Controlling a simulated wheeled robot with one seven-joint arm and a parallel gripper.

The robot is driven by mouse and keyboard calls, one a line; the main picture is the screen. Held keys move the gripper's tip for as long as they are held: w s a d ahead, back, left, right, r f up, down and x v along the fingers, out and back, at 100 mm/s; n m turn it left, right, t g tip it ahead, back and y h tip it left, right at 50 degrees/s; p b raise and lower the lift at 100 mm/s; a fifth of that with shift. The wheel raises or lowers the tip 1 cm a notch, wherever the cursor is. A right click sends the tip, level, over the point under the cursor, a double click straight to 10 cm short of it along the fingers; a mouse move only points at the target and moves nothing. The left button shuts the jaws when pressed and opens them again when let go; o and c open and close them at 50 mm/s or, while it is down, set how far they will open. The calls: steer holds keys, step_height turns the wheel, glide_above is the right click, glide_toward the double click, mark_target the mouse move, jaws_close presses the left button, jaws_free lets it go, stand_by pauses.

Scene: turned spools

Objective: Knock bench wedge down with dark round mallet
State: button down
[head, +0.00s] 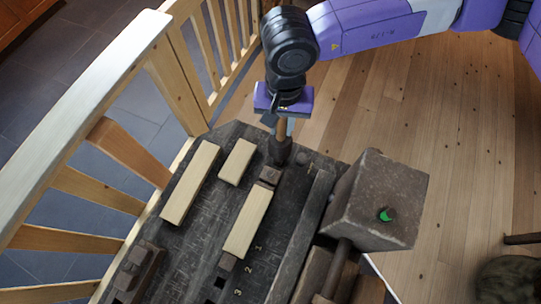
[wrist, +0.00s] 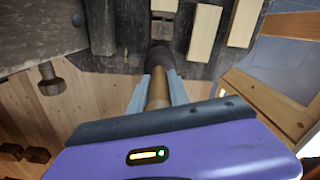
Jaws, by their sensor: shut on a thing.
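My gripper (head: 283,122) points down over the far end of the dark bench and is shut on the brown handle of the dark round mallet (head: 280,150). In the wrist view my gripper (wrist: 159,90) has a grey finger on each side of the handle, and the mallet's dark head (wrist: 158,58) is beyond the fingertips. A small brown block (head: 270,176), which looks like the bench wedge, is at the end of a pale board, just beside the mallet head. It also shows in the wrist view (wrist: 163,30). I cannot tell whether the head touches it or the bench top.
Pale boards (head: 190,183) lie on the dark bench top (head: 200,240), which carries numbers and square holes. A large brown block (head: 375,200) with a green-tipped stub stands at its right. A pale wooden railing (head: 100,100) runs along the left. Open plank floor is at right.

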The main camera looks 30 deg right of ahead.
step_height(320, 180, down, 3)
steer(key=shift+b, duration=0.65)
steer(key=shift+r, duration=0.1)
step_height(320, 180, up, 2)
steer(key=shift+r+p, duration=0.1)
steer(key=shift+p, duration=1.1)
steer(key=shift+r, duration=0.55)
steer(key=shift+f, duration=0.1)
